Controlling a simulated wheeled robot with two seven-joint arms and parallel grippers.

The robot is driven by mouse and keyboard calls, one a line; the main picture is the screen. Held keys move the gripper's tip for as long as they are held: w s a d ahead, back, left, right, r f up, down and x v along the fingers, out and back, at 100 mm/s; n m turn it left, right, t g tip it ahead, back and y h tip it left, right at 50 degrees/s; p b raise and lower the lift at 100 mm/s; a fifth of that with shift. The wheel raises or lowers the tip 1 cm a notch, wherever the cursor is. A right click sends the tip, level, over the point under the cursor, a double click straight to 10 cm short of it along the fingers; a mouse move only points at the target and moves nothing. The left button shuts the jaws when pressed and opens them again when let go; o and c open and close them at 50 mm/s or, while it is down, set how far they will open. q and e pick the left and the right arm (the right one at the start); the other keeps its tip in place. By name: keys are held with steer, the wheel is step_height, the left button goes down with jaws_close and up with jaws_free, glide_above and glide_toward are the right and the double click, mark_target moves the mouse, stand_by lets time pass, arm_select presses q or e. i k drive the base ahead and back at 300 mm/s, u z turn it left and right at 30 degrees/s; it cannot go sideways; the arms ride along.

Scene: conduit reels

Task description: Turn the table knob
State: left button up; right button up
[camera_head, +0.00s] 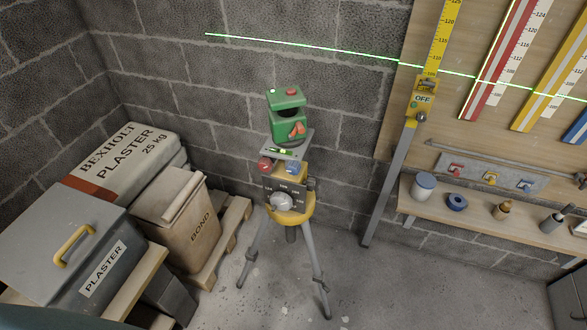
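A yellow tripod head (293,215) stands on grey legs near the middle of the view. On its front a pale grey round knob (282,202) sits at a dark plate with white marks (289,186), too small to read surely. Above it a grey table plate (298,146) carries a small green bubble level (280,151) and a green laser unit (288,116). A red knob (265,163) and a blue knob (292,167) sit under the plate's edge. Neither of my grippers is in view, and nothing touches the knobs.
A green laser line (300,45) crosses the wall to a yellow staff (436,45) with an OFF box (422,100). Plaster sacks (125,160), a BOND bag (178,215) and a grey box (65,245) stand left. A wooden shelf (480,222) is right. Floor around the tripod is clear.

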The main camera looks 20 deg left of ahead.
mark_target(294, 168)
steer(key=z, duration=1.3)
steer(key=i, duration=0.6)
steer(key=u, duration=2.45)
